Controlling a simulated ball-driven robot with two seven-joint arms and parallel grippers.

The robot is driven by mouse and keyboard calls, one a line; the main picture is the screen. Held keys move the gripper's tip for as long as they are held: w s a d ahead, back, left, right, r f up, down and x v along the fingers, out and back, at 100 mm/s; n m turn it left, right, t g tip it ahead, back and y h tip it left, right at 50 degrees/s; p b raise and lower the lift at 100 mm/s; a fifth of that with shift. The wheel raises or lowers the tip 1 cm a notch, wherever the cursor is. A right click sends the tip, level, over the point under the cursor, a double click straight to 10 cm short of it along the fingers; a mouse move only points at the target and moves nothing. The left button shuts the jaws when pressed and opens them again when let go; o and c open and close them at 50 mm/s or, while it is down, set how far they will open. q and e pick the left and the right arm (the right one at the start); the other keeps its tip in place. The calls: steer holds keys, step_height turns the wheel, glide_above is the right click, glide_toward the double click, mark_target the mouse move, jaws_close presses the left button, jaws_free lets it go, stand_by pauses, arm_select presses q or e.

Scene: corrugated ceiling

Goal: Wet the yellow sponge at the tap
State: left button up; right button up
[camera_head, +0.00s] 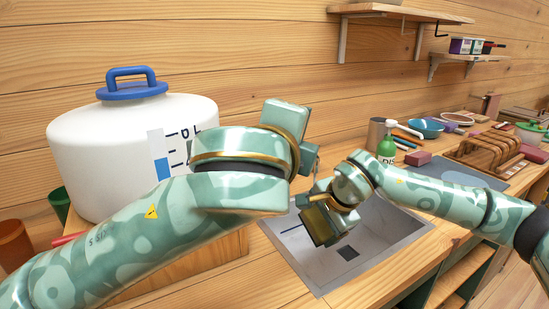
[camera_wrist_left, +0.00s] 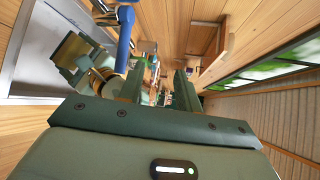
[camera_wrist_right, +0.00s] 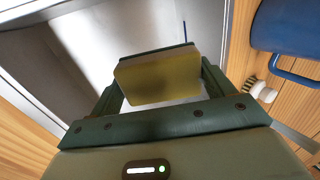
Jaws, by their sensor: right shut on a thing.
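The yellow sponge (camera_wrist_right: 158,82) is held between the fingers of my right gripper (camera_wrist_right: 160,90), with the sink's grey basin behind it. In the head view my right gripper (camera_head: 326,224) is over the sink (camera_head: 378,240). My left gripper (camera_wrist_left: 158,88) has its fingers apart with nothing between them. In the head view it is largely hidden behind its own wrist, beside the sink's far left side. A blue part (camera_wrist_left: 125,38), perhaps of the tap, shows close to my right gripper in the left wrist view. No tap is clear in the head view; my left arm covers that area.
A white tank (camera_head: 90,150) with a blue lid (camera_head: 131,90) stands behind my left arm. A green bottle (camera_head: 386,148), a blue bowl (camera_head: 426,128) and a wooden rack (camera_head: 490,150) stand right of the sink. Wall shelves (camera_head: 405,12) hang above.

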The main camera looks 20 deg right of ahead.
arm_select(q)
steer(key=f+v, duration=0.1)
steer(key=v, duration=0.7)
steer(key=shift+s+a, duration=0.35)
steer(key=shift+f, duration=0.1)
